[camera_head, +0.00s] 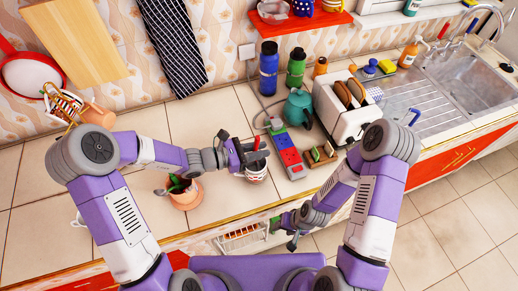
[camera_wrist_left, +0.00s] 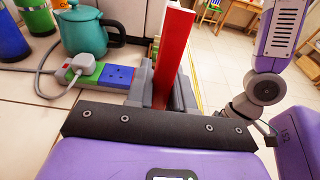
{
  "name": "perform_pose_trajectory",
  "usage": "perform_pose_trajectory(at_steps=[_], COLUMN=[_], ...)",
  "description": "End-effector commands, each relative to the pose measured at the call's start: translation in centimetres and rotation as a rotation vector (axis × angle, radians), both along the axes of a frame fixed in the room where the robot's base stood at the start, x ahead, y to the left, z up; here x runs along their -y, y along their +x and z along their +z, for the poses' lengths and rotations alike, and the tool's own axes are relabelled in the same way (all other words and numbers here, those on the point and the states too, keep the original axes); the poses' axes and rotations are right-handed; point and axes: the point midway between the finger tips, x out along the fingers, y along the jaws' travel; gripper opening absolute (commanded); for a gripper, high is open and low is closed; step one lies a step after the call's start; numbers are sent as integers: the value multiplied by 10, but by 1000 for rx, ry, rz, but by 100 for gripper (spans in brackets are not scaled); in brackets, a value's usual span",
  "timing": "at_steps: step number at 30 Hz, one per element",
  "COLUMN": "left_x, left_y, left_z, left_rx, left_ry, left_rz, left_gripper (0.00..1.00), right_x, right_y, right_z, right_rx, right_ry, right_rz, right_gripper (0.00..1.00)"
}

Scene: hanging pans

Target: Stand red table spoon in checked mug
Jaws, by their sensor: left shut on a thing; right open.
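The checked mug (camera_head: 256,173) stands near the counter's front edge in the head view, partly covered by my left gripper. My left gripper (camera_head: 253,157) is above and against the mug's outline. It is shut on the red table spoon, whose long red handle (camera_wrist_left: 174,58) rises upright between the fingers in the left wrist view. The spoon's lower end is hidden, so I cannot tell whether it is inside the mug. My right gripper (camera_head: 290,230) is open and empty, lower in the head view by the counter's front edge.
A red and blue power strip (camera_head: 287,151), a teal kettle (camera_head: 298,107) and a white toaster (camera_head: 345,110) stand to the right.

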Motion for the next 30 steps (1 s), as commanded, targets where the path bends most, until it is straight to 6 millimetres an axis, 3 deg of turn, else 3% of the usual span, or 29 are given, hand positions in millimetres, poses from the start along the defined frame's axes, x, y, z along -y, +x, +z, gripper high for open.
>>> perform_pose_trajectory(at_steps=[1, 6, 17, 30], left_x=[0, 0, -6, -66], left_y=[0, 0, -1, -21], left_z=[0, 0, 1, 13], left_rx=[0, 0, 0, 1], left_ry=[0, 0, 1, 1], left_rz=[0, 0, 2, 2], left_gripper=[26, 52, 52, 52], right_x=[0, 0, 0, 0], right_y=[0, 0, 0, 0], right_z=[0, 0, 1, 6], right_rx=[0, 0, 0, 0], right_ry=[0, 0, 0, 0], right_rz=[0, 0, 0, 0], right_gripper=[49, 49, 49, 49])
